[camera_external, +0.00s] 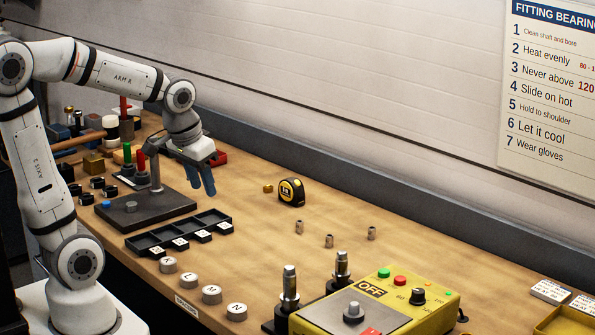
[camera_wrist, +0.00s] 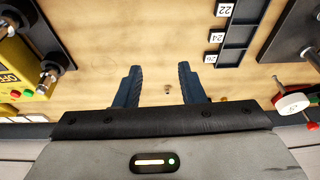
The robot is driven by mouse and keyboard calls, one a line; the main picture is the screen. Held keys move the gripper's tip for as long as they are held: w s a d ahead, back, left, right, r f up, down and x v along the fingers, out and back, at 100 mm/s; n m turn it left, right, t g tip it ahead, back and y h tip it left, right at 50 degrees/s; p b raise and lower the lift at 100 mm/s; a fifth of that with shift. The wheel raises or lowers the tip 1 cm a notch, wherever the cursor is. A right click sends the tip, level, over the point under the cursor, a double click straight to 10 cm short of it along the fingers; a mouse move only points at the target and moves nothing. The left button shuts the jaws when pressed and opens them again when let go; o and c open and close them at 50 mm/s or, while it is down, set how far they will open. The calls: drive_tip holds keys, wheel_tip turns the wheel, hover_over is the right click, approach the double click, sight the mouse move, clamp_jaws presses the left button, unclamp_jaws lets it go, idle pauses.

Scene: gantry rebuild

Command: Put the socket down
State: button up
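My gripper (camera_external: 205,190) hangs above the bench with its blue fingers pointing down, right of the dark stand. In the wrist view its two fingers (camera_wrist: 160,68) are spread apart with nothing held between them. A black compartment tray (camera_external: 150,241) with white number labels lies in front; in the wrist view, the tray (camera_wrist: 238,42) shows 22 and 24. A small brownish piece (camera_wrist: 167,89) shows between the fingers, apparently on the bench below.
A dark stand with a post (camera_external: 150,213) is left of the gripper. A yellow control box (camera_external: 440,312) and upright metal posts (camera_external: 289,283) are front right. Round lettered weights line the front edge.

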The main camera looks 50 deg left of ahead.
drive_tip(key=s+f, duration=0.1)
drive_tip(key=s, duration=0.6)
drive_tip(key=shift+s+a, duration=0.35)
drive_tip(key=shift+a, duration=0.05)
